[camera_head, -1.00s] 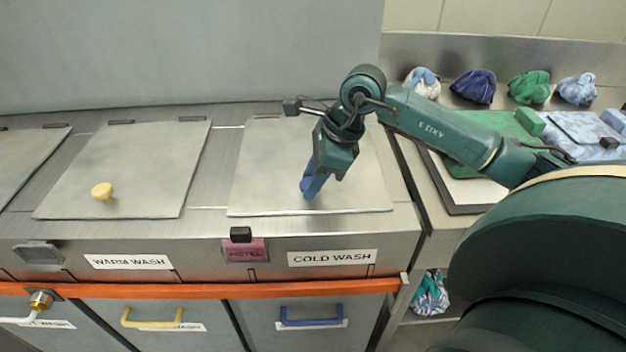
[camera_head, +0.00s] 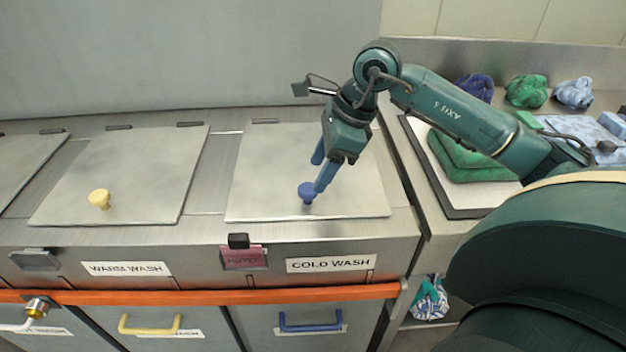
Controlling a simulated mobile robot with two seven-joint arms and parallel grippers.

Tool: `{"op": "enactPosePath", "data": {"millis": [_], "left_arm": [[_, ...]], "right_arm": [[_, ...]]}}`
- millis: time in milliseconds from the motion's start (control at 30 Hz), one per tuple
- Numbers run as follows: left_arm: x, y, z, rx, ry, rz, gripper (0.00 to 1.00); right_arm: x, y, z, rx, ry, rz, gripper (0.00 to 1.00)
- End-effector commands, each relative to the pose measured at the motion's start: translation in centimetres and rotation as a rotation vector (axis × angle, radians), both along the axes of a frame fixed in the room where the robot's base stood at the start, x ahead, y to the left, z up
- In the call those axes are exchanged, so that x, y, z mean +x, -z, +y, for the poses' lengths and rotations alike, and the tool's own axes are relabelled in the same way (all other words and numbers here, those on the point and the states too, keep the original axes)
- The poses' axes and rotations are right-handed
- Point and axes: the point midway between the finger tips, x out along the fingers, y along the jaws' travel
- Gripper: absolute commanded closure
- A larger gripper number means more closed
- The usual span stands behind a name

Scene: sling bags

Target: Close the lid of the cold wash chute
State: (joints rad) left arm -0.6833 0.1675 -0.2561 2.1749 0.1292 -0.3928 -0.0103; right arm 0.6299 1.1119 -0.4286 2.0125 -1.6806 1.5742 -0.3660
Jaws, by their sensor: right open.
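The cold wash lid (camera_head: 262,180) is a square metal plate lying flat over its chute, above the white COLD WASH label (camera_head: 331,264). A blue knob (camera_head: 306,192) stands near the lid's front edge. My right gripper (camera_head: 318,176) is just above the lid at the knob, with its blue fingers apart. One finger is close beside the knob; I cannot tell whether it touches. My left gripper is not in view.
The warm wash lid (camera_head: 140,170) with a yellow knob (camera_head: 99,199) lies flat to the left. An orange rail (camera_head: 200,297) runs along the front. Folded green cloth (camera_head: 470,160) and several bundles sit on the right counter.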

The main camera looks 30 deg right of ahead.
Motion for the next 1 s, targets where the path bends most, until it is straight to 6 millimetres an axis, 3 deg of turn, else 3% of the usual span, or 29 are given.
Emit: {"op": "enactPosePath", "data": {"millis": [200, 400, 1000], "left_arm": [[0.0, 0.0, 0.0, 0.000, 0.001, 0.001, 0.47], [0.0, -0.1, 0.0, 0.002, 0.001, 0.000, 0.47], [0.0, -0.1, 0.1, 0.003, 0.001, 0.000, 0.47]], "right_arm": [[-1.0, -4.6, -1.6, -0.002, 0.002, -0.003, 0.45], [-1.6, -7.0, -2.4, 0.000, 0.000, -0.001, 0.45], [-1.7, -7.5, -2.6, 0.000, 0.000, 0.001, 0.45]]}}
